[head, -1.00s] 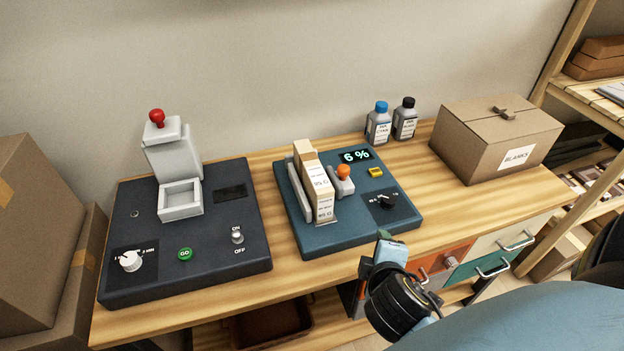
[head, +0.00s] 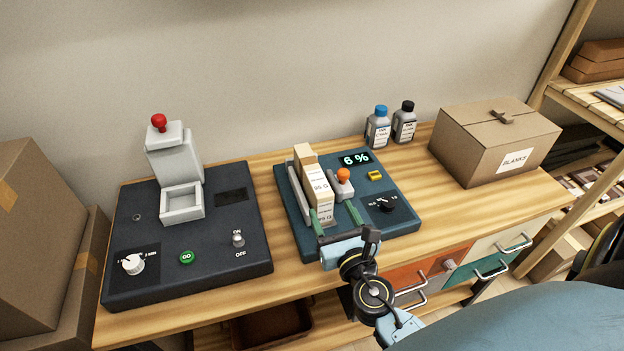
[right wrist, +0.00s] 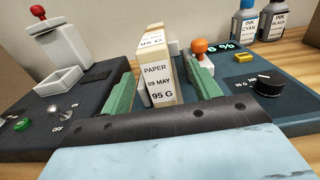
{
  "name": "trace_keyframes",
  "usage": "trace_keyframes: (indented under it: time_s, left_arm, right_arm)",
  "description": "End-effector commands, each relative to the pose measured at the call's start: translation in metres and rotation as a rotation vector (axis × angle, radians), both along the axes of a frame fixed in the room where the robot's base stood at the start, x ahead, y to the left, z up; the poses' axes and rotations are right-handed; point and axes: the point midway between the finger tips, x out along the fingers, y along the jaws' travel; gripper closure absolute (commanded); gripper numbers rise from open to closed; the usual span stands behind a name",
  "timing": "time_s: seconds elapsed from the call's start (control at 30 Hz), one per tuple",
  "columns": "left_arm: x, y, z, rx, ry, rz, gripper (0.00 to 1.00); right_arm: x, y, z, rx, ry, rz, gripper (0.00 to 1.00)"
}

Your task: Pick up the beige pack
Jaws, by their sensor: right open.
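The beige pack (head: 319,187) stands on edge in the blue device (head: 291,238), between a grey side plate (head: 297,193) and a small grey block with an orange knob (head: 343,174). Its white label reads "PAPER", "09 MAY" and "95 G" in the right wrist view (right wrist: 158,85). My right gripper (head: 336,216) is open and empty at the near end of the pack. Its green fingers (right wrist: 162,88) point toward the pack, which appears between them in the right wrist view. I cannot tell whether they touch it. My left gripper is not in view.
A dark press (head: 235,265) with a white tray and red knob is on the left. Two ink bottles (head: 378,130) and a cardboard "BLANKS" box (head: 470,150) stand behind and to the right. Bare bench lies right of the blue device.

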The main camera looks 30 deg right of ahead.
Motion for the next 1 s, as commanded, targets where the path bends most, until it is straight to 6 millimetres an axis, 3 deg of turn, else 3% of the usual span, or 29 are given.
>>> trace_keyframes:
  time_s: [0.1, 0.37, 0.7, 1.0]
  left_arm:
    - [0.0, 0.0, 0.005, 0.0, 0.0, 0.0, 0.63]
    - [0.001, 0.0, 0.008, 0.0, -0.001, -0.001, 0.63]
    - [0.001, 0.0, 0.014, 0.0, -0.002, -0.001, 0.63]
    - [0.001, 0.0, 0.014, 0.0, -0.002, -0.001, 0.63]
  right_arm:
    - [0.02, -0.005, 0.002, 0.001, -0.002, -0.002, 0.38]
    - [0.038, -0.008, 0.001, 0.005, -0.002, -0.001, 0.38]
    - [0.081, -0.013, 0.003, 0.004, -0.002, -0.002, 0.38]
    - [0.086, -0.015, 0.002, 0.004, 0.0, -0.002, 0.38]
